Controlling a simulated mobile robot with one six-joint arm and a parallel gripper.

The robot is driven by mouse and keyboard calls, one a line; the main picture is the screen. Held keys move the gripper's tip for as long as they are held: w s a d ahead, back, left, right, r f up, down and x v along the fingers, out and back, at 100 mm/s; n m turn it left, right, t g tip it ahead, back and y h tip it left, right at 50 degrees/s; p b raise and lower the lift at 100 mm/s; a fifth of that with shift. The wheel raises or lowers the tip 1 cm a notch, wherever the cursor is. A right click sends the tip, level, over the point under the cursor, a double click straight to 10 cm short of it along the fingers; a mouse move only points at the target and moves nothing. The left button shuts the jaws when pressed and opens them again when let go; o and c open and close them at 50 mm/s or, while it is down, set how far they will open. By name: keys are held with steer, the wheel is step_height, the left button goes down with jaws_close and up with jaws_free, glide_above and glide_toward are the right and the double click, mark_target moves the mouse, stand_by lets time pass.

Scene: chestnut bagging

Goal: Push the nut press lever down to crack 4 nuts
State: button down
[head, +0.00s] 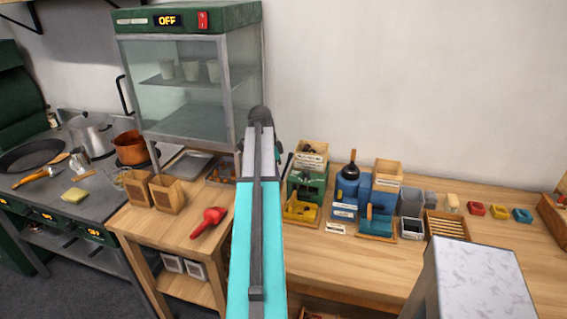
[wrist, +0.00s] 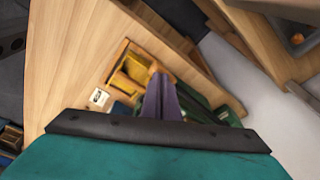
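A green machine (head: 309,182) with a wooden hopper on top and a yellow tray (head: 300,211) in front stands on the wooden counter. A blue machine (head: 383,189) with a dark round-topped part stands to its right. I cannot tell from the labels which is the nut press. The press lever is not clearly visible. In the wrist view my gripper (wrist: 161,88) shows two purple fingers close together, apparently shut, over the green machine beside the yellow tray (wrist: 130,70). No nut is visible between them.
A glass cabinet (head: 190,90) marked OFF stands at the left of the counter. A red scoop (head: 208,222) and two wooden boxes (head: 167,194) lie left of my arm. A slatted tray (head: 448,226) and small coloured blocks stand at the right. The counter front is mostly clear.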

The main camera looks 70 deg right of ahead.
step_height(320, 180, up, 9)
steer(key=d+p, duration=0.1)
steer(key=p, duration=0.4)
steer(key=shift+s, duration=0.2)
stand_by(0.3)
steer(key=shift+f, duration=0.1)
stand_by(0.4)
steer(key=shift+w+f+b, duration=0.15)
steer(key=shift+f+b, duration=0.15)
steer(key=shift+f, duration=0.85)
steer(key=shift+a+f+b, duration=0.2)
steer(key=shift+f+b, duration=0.25)
steer(key=shift+f, duration=0.65)
steer(key=shift+a+f+b, duration=0.2)
steer(key=shift+f+b, duration=0.25)
steer(key=shift+f, duration=0.55)
